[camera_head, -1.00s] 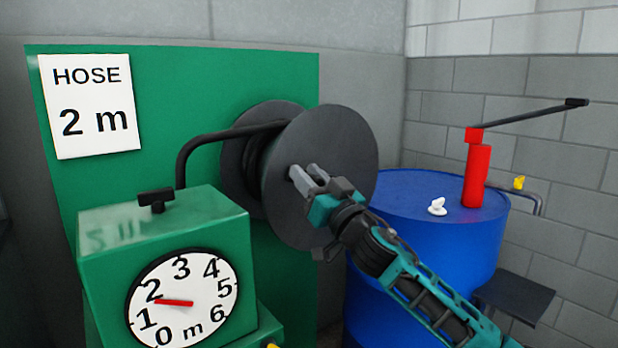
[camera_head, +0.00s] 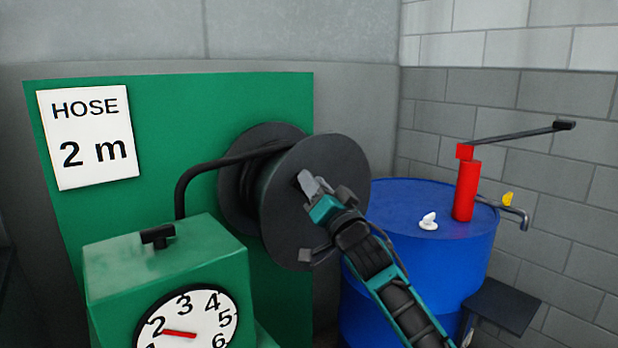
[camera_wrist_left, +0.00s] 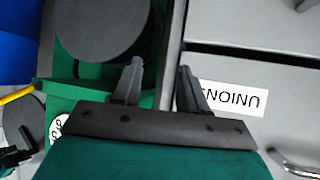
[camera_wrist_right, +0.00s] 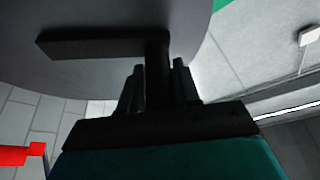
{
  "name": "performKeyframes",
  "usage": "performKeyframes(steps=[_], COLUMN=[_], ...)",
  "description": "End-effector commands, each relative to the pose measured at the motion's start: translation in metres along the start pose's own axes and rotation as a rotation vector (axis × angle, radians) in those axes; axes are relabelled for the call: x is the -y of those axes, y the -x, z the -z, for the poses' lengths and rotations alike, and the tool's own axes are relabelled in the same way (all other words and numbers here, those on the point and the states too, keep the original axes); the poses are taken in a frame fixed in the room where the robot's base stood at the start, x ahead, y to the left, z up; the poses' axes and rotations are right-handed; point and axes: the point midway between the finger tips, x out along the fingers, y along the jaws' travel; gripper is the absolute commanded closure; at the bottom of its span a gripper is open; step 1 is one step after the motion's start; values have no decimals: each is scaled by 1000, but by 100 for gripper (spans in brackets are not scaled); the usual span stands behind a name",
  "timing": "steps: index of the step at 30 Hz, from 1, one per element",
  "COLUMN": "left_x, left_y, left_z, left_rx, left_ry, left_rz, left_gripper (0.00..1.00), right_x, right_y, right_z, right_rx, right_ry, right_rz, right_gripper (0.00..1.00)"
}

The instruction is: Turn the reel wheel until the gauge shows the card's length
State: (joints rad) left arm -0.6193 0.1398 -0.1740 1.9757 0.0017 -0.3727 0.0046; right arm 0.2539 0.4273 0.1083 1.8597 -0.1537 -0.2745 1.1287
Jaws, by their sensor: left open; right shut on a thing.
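The white card (camera_head: 88,138) on the green panel reads "HOSE 2 m". The round gauge (camera_head: 205,322) on the green box has a red needle (camera_head: 180,333) pointing left, close to the 2 mark; its lower edge is cut off by the frame. The dark grey reel wheel (camera_head: 283,215) stands in front of the panel. My right gripper (camera_head: 308,187) is at the wheel's face. In the right wrist view it is shut on a dark crank handle (camera_wrist_right: 100,43) of the wheel. My left gripper (camera_wrist_left: 157,85) is open and empty; the wheel (camera_wrist_left: 100,25) shows beyond it.
A black hose (camera_head: 188,172) runs to the reel. A blue drum (camera_head: 400,265) with a red pump (camera_head: 466,190) stands right of it. The left wrist view shows grey drawers (camera_wrist_left: 255,65) with a "UNIONS" label (camera_wrist_left: 232,99).

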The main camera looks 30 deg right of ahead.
Motion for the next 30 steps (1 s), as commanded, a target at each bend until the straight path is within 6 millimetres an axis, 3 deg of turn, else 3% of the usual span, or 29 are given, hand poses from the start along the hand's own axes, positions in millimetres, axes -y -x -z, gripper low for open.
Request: performKeyframes(steps=[2, 14, 15, 21, 30], left_x=[2, 6, 6, 5, 2], left_y=[5, 4, 4, 4, 4], left_z=[2, -3, -3, -2, -2], left_rx=[3, 7, 7, 6, 5], left_ry=[-2, -4, -5, -6, -7], left_rz=[6, 13, 13, 9, 4], left_gripper=[57, 57, 57, 57, 57], right_x=[1, -1, -1, -2, -2], right_y=[-2, -2, -2, -2, 2], right_z=[7, 7, 7, 6, 4], right_rx=[-4, -5, -5, -4, -1], right_ry=[-26, -43, -43, -43, -44], right_rz=[-12, -17, -17, -17, -18], right_gripper=[100, 100, 65, 48, 48])
